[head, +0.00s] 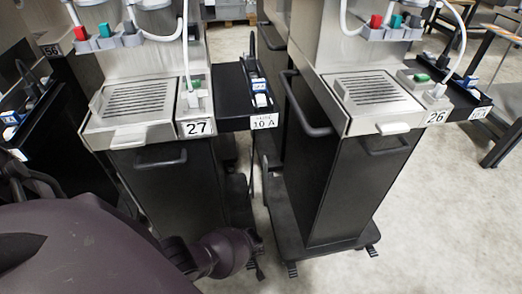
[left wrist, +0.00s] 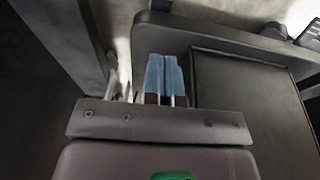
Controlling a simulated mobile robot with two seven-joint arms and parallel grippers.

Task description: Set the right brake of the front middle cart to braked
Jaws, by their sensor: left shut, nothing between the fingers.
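A dark cart (head: 165,185) stands under the dispenser marked 27, and another dark cart (head: 345,190) stands under the one marked 26. I cannot tell which is the front middle cart. The right cart has small dark pedals at its foot, one at the front left (head: 291,269) and one at the front right (head: 372,250). A small dark pedal-like part (head: 259,270) shows beside my left wrist, low by the left cart. My left gripper's blue fingertips (left wrist: 164,75) are together and empty, close to a dark rimmed base. In the head view my arm hides the fingers.
A black side shelf (head: 235,90) sticks out right of the left dispenser. A narrow gap separates the two carts. The pale floor (head: 440,220) is open to the right. A table (head: 505,145) stands at the far right edge.

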